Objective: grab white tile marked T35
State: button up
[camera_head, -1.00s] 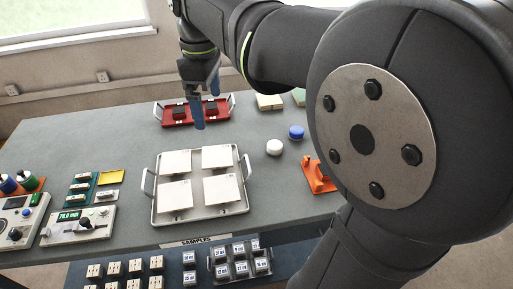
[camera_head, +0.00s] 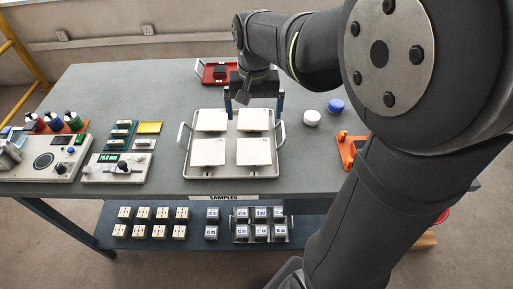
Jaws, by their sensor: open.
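Several white square tiles stand in two rows on a light metal tray (camera_head: 231,177) with side handles, on the grey table. They are a back left tile (camera_head: 211,120), a back right tile (camera_head: 253,120), a front left tile (camera_head: 208,152) and a front right tile (camera_head: 254,151). Any marks on them are too small to read, so I cannot tell which is T35. My gripper (camera_head: 254,104) is open and empty, its blue fingers pointing down around the back row, one near each side of the back right tile. I cannot tell its exact height above the tray.
A red tray (camera_head: 205,80) lies behind, partly hidden by my arm. A white round container (camera_head: 312,118), a blue one (camera_head: 336,105) and an orange fixture (camera_head: 350,150) stand to the right. Instruments (camera_head: 118,168) stand at left. Small labelled blocks (camera_head: 242,214) fill the lower shelf.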

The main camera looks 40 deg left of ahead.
aim_at(254, 149)
notch_tip(254, 149, down, 14)
jog(key=shift+s+a+r, duration=0.1)
jog(key=shift+s, duration=0.05)
jog(key=c, duration=0.8)
jog(key=shift+c, duration=0.2)
jog(key=shift+r, duration=0.1)
